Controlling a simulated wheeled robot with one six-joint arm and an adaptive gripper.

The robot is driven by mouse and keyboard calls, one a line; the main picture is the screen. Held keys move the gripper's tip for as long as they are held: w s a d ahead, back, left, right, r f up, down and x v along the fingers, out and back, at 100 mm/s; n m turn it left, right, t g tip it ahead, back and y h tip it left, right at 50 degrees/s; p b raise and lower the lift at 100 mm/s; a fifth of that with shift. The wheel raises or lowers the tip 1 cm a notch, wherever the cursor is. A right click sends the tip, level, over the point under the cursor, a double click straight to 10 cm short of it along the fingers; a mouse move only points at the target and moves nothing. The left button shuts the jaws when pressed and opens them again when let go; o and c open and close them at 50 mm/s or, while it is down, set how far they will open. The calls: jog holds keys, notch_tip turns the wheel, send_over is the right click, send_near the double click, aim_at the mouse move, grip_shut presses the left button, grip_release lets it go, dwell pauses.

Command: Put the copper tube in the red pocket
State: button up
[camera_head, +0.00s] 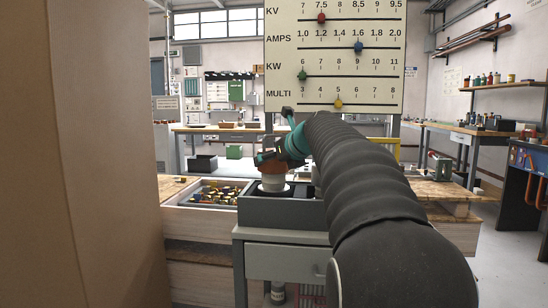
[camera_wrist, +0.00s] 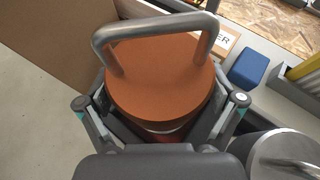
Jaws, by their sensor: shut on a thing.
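The copper tube (camera_wrist: 155,85) is a wide copper-orange cylinder with a bent grey handle on top, in the wrist view. It also shows in the head view (camera_head: 273,176) above a white band. My gripper (camera_wrist: 160,102) has its fingers on both sides of the tube and is shut on it. In the head view my gripper (camera_head: 281,152) is at the tube's upper part, over a grey tray (camera_head: 285,214). Whether the tube touches the tray I cannot tell. A dark red patch shows just below the tube in the wrist view; I cannot tell whether it is the red pocket.
A silver cylinder (camera_wrist: 278,155) stands close at right in the wrist view, with a blue block (camera_wrist: 249,68) behind it. A drawer of small coloured parts (camera_head: 215,193) is left of the tray. A large brown panel (camera_head: 80,150) fills the left side.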

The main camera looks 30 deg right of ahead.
aim_at(274, 171)
jog(key=shift+f+b, duration=0.4)
jog(key=shift+f, duration=0.85)
jog(key=shift+f, duration=0.15)
jog(key=o, duration=1.5)
jog(key=shift+f, duration=0.2)
jog(key=shift+r, duration=0.15)
jog(key=shift+s+r, duration=0.1)
jog(key=shift+s, duration=0.1)
jog(key=v, duration=1.1)
jog(key=shift+s+r, duration=0.1)
jog(key=shift+s, duration=0.15)
